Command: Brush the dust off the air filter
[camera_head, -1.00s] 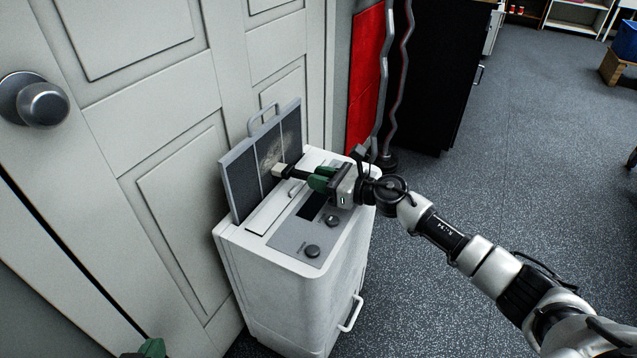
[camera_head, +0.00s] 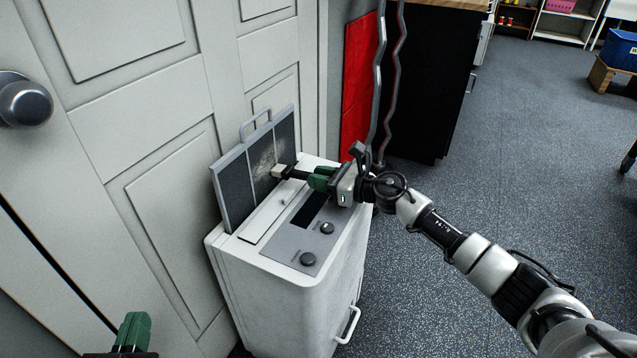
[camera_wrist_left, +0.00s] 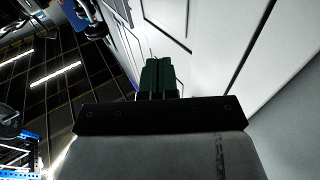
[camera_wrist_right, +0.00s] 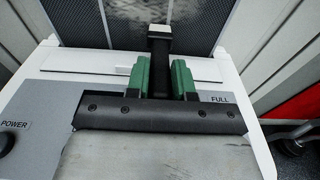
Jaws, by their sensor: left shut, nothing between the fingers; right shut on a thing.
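The air filter (camera_head: 236,188) is a grey framed mesh panel with a top handle, standing upright out of the top of a white appliance (camera_head: 270,290). A pale dusty patch (camera_head: 262,164) shows on its mesh, and pale dust also shows in the right wrist view (camera_wrist_right: 188,68). My right gripper (camera_head: 312,178) is shut on a dark-handled brush (camera_head: 292,173). The brush's light bristle head (camera_head: 277,171) is at the filter's face; I cannot tell whether it touches. My left gripper (camera_head: 134,330) is shut and empty at the lower left, away from the filter.
A white panelled door (camera_head: 130,150) with a knob stands behind and left of the appliance. A black cabinet (camera_head: 430,80) and a red panel (camera_head: 358,90) are behind it. The speckled floor (camera_head: 540,150) at the right is open.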

